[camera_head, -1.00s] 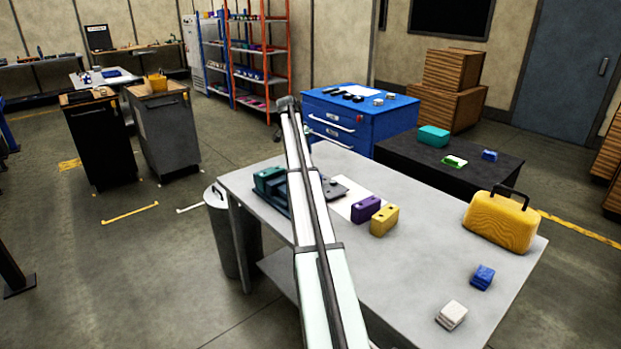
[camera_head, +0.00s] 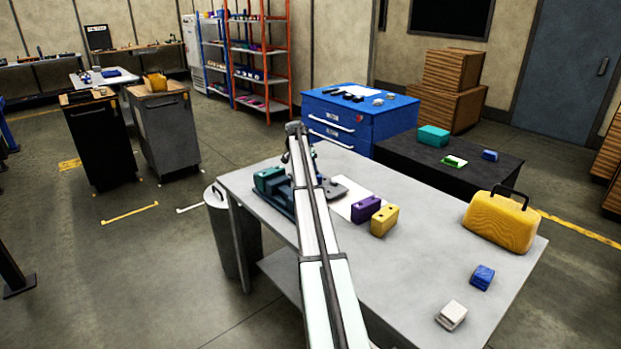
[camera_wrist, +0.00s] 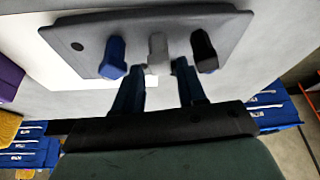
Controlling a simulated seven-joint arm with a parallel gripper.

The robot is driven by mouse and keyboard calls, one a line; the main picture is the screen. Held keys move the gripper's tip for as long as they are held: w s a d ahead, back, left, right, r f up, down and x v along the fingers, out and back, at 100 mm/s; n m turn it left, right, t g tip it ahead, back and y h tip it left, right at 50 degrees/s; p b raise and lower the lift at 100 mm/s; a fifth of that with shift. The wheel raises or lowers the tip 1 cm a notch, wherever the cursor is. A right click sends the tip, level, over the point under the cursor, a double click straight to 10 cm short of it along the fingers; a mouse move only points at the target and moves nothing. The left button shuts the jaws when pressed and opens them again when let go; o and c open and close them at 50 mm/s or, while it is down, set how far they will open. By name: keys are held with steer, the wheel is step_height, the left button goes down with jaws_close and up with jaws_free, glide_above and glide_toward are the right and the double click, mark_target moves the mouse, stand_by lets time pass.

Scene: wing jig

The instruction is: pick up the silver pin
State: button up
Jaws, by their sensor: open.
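In the wrist view, the silver pin (camera_wrist: 158,54) stands in the middle of a row of three on a grey plate (camera_wrist: 240,28). A blue pin (camera_wrist: 112,58) is to its left and a black pin (camera_wrist: 204,50) to its right. My gripper (camera_wrist: 158,72) is open and empty. Its two dark blue fingers point at the plate, with their tips just below the silver pin in the picture and to either side of it. Contact cannot be told. In the head view the plate (camera_head: 352,190) shows partly behind my arm; the pins cannot be made out there.
The table's middle right is clear.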

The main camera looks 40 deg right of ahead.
steer(key=shift+x, duration=1.4)
steer(key=c, duration=0.7)
steer(key=shift+r, duration=0.1)
steer(key=shift+c, duration=0.2)
step_height(320, 180, up, 10)
steer(key=shift+f, duration=0.1)
